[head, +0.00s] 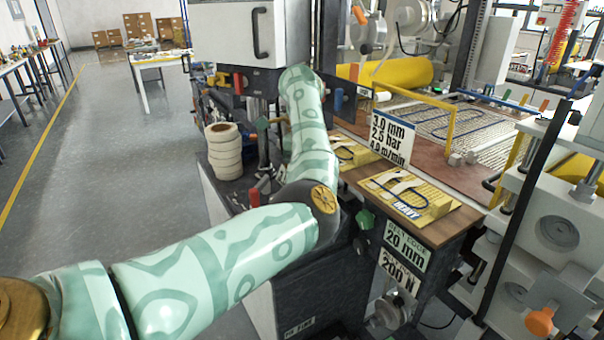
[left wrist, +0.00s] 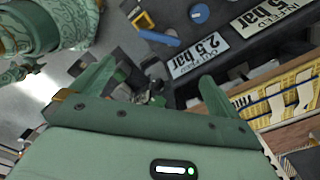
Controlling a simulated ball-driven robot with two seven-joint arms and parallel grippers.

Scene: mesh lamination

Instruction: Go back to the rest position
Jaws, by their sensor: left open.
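My left arm (head: 240,250) comes in from the lower left of the head view and bends upward at the elbow. Its far end reaches the machine under a white cabinet (head: 250,35), and the gripper itself cannot be made out there. In the left wrist view my left gripper (left wrist: 157,74) has its two green fingers spread apart. Nothing is held between them; dark machine parts and a blurred floor lie beyond. My right gripper is in neither view.
A wooden shelf (head: 440,232) with yellow sample boards (head: 410,195) stands right of my arm. A stack of white rolls (head: 224,150) stands left of my upper arm links. A mesh bed (head: 465,125) lies behind. Grey floor (head: 110,170) is clear at left.

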